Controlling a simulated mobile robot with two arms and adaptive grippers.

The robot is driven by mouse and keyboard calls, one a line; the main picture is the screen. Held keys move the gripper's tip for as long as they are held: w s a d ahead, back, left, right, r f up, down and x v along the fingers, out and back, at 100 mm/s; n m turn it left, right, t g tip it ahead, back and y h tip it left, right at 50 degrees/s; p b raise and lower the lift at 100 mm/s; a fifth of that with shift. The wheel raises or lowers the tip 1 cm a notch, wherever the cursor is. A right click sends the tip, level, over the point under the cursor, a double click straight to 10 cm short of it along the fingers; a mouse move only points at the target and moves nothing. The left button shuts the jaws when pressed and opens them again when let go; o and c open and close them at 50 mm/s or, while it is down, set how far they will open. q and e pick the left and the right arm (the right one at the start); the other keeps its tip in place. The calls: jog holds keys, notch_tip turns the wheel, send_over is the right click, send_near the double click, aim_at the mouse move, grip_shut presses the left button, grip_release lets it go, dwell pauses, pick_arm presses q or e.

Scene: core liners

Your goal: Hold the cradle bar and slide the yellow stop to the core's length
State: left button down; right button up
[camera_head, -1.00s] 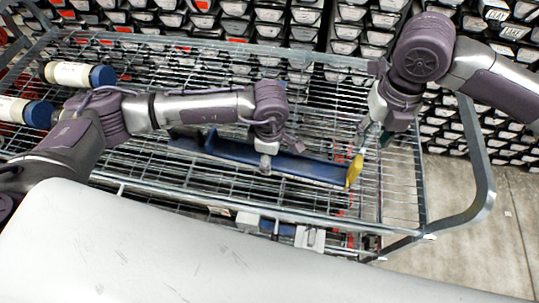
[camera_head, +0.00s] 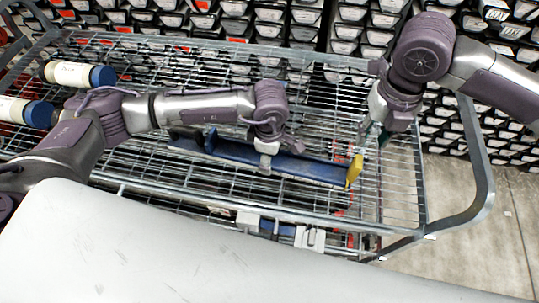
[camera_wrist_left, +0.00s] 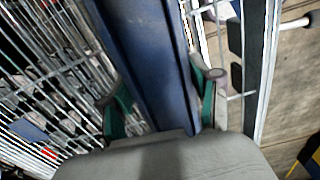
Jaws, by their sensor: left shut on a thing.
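The blue cradle bar (camera_head: 318,170) lies lengthwise on the wire cart shelf, slightly slanted. My left gripper (camera_head: 266,160) is over its middle. In the left wrist view, the left gripper's (camera_wrist_left: 160,98) green-lined fingers straddle the blue bar (camera_wrist_left: 150,50), one on each side, shut on it. The yellow stop (camera_head: 354,171) stands upright at the bar's right end. My right gripper (camera_head: 371,136) is just above and right of the stop, fingers pointing down. Its fingertips are small and partly hidden, so I cannot tell whether they are apart or touch the stop.
Two pale cylinders with blue ends (camera_head: 72,75) (camera_head: 20,110) lie at the cart's left. The cart's metal rail (camera_head: 484,190) curves round the right side. Racks of stacked trays (camera_head: 285,40) stand behind. Bare concrete floor (camera_head: 470,240) shows at the right.

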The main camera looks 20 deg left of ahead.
aim_at(360, 161)
jog(key=shift+d+m, duration=0.1)
jog(key=shift+m, duration=0.7)
grip_shut()
jog(key=shift+f+m, duration=1.75)
jog(key=shift+m, duration=1.4)
jog(key=shift+f+m, duration=1.8)
jog(key=shift+m, duration=1.3)
jog(key=shift+f+m, duration=1.75)
jog(key=shift+m, duration=1.4)
